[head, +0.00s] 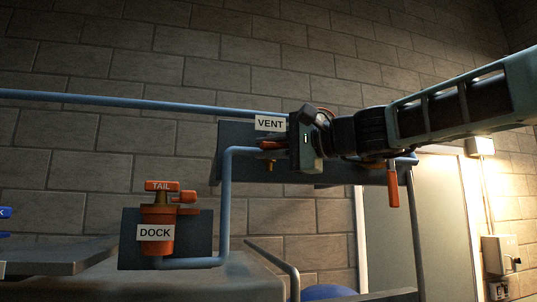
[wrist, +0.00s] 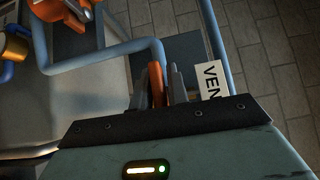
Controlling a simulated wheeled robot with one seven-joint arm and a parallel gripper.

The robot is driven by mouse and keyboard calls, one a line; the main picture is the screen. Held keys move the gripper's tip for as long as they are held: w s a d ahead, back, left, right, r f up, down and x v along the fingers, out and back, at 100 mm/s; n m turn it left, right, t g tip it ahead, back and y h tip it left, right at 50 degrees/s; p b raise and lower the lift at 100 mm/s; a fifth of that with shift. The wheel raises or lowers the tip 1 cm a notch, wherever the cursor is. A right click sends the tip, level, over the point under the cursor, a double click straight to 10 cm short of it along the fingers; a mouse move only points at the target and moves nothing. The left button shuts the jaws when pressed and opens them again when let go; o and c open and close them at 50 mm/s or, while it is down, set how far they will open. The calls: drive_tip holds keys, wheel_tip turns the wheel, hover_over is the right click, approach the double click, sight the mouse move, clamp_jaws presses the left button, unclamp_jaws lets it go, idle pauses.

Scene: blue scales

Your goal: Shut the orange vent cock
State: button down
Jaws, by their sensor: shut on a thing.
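The orange vent cock (head: 271,145) sits on the pipe under the white VENT label (head: 270,123) in the head view, partly hidden by my gripper. My gripper (head: 291,144) reaches in from the right, against the blue backing plate. In the wrist view, the vent cock's orange lever (wrist: 156,82) stands between the two grey fingers of my gripper (wrist: 160,88), which are shut on it. The lever is seen nearly edge-on there, and the VENT label (wrist: 213,80) is just to its right. The cock's valve body is mostly hidden.
An orange TAIL/DOCK fitting (head: 158,220) stands at lower left, with a blue pipe (head: 226,190) rising from it. Another orange lever (head: 392,187) hangs right of my gripper. A long pipe (head: 130,101) crosses above. Open air lies between the fitting and my gripper.

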drive_tip(key=c, duration=1.5)
unclamp_jaws()
drive_tip(key=shift+d, duration=0.15)
drive_tip(key=b+v, duration=0.8)
drive_tip(key=v, duration=0.9)
drive_tip(key=shift+b, duration=0.35)
drive_tip(key=shift+s+r, duration=0.1)
